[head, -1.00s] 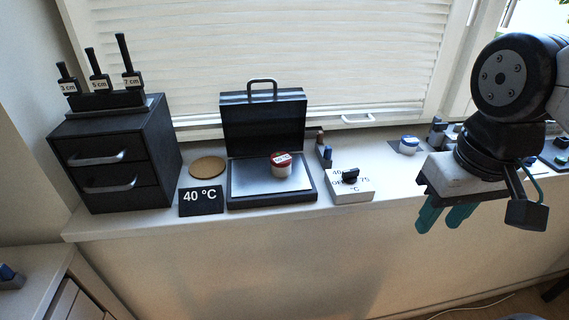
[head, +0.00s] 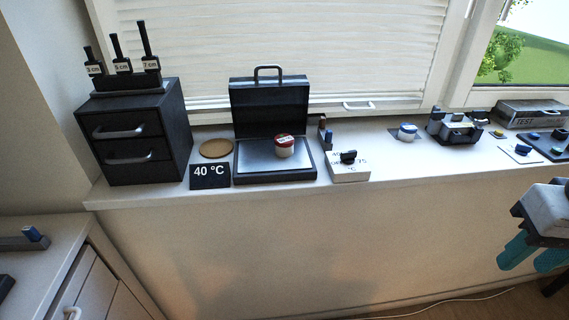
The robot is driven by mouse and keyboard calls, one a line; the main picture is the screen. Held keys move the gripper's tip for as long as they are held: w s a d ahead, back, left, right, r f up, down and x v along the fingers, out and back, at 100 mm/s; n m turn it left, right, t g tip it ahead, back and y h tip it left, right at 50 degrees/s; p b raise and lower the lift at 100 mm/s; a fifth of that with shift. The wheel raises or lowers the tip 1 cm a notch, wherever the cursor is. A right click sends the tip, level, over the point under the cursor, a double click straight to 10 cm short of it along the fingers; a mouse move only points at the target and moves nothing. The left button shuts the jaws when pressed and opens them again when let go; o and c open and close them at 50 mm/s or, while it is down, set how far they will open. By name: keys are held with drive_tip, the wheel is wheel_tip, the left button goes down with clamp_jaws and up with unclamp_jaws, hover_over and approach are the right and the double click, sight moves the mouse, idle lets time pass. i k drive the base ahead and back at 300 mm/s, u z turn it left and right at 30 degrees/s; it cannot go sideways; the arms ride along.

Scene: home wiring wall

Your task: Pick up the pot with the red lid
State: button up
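The pot with the red lid (head: 284,149) is small and white. My gripper (head: 533,258) is at the far right edge of the head view, with two teal fingers apart and pointing down and to the left. It is empty and in front of the sill, well to the right of the pot. Part of it is cut off by the picture edge.
The case's raised lid (head: 270,108) stands behind the pot. A blue-lidded pot (head: 407,132) stands farther right.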

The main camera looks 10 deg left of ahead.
sight(283, 143)
drive_tip(key=k, duration=1.55)
drive_tip(key=u, duration=0.5)
drive_tip(key=i, duration=1.6)
